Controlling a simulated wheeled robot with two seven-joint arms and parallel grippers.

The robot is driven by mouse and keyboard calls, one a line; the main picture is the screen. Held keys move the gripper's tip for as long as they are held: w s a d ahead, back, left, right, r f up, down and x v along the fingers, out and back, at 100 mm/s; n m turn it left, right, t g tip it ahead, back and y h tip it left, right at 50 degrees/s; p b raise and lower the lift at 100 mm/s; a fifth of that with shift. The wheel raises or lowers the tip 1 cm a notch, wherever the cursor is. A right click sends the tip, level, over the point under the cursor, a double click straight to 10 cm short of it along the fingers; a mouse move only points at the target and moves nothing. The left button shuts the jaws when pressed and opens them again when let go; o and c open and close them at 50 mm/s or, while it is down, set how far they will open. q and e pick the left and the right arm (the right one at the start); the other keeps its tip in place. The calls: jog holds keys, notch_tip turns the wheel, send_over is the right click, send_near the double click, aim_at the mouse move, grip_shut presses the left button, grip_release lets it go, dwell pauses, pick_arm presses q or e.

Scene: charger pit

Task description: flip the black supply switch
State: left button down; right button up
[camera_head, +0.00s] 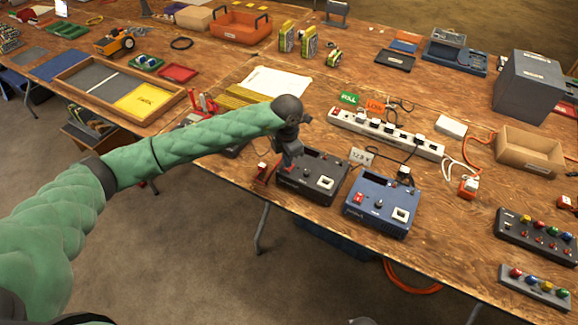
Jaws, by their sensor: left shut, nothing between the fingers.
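The black supply (333,168) is a dark box near the table's front edge, with a white square socket on its right part and a small knob. My left gripper (287,162) is shut and empty, pointing down over the left part of the black supply. A bit of red shows by its fingertips. My gripper covers most of that corner, so I cannot tell the switch's position or whether the fingers touch it. My right gripper is not in view.
A blue supply (372,218) with a red switch (358,198) stands just right of the black one. A white power strip (425,147) with plugs and cables lies behind. Button boxes (537,238) sit at the right. A tan tray (530,147) stands behind them.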

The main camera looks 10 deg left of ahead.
pick_arm(q)
jog(key=shift+f+b, duration=0.8)
jog(key=shift+f, duration=0.15)
dwell(1.0)
jog(key=shift+r, duration=0.15)
jog(key=shift+r+p, duration=0.65)
jog(key=shift+r, duration=2.75)
